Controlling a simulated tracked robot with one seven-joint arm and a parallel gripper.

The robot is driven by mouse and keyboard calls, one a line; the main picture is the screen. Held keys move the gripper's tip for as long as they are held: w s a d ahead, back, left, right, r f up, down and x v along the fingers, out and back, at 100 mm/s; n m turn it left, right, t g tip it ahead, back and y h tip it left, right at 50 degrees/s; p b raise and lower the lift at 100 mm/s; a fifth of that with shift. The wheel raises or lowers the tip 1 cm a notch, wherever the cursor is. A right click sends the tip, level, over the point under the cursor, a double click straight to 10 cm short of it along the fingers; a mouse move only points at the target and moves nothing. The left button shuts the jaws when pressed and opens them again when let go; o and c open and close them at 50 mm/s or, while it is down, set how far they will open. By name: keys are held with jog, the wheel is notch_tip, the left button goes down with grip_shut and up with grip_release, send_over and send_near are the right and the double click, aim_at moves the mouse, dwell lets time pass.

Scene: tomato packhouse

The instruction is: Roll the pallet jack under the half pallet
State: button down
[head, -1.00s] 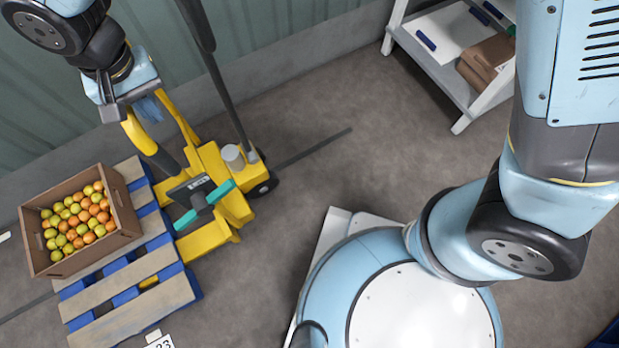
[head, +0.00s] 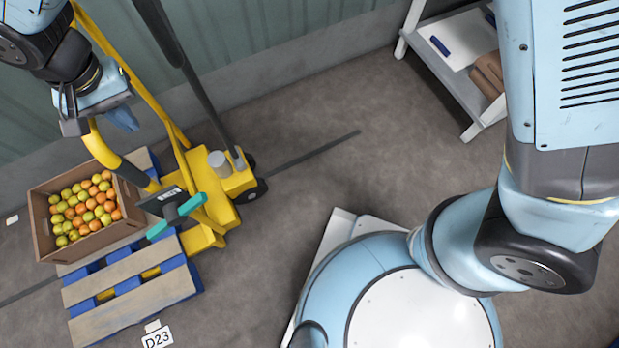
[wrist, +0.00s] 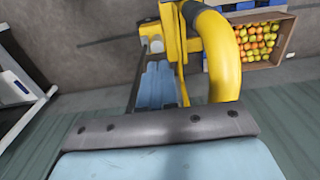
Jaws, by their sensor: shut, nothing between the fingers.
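The yellow pallet jack (head: 220,205) stands at the right side of the half pallet (head: 135,305), which has blue blocks and wooden slats. Yellow shows through the pallet's gaps, so the forks are at least partly under it; how deep they reach is mostly hidden. My gripper (head: 122,118) is shut and empty, beside the jack's curved yellow handle tube (head: 100,145). In the wrist view its pale blue fingers (wrist: 157,72) lie together just left of the tube (wrist: 226,55); I cannot tell whether they touch it.
A cardboard crate of tomatoes (head: 45,225) sits on the pallet. A D23 floor label (head: 158,338) lies in front of the pallet. A green corrugated wall (head: 300,20) runs behind. A white shelf (head: 452,85) stands at upper right. The floor between is clear.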

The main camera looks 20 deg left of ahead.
jog(key=s+a, duration=0.8)
jog(key=s, duration=0.2)
jog(key=shift+s+a, duration=0.2)
jog(key=shift+a, duration=0.2)
jog(key=shift+s+a, duration=0.1)
dwell(0.3)
jog(key=shift+s+a, duration=0.45)
jog(key=shift+s, duration=0.1)
jog(key=shift+w, duration=0.1)
notch_tip(320, 180, up, 10)
jog(key=w+d, duration=0.1)
jog(key=shift+w+d, duration=0.15)
jog(key=shift+w, duration=0.05)
dwell(1.0)
dwell(0.5)
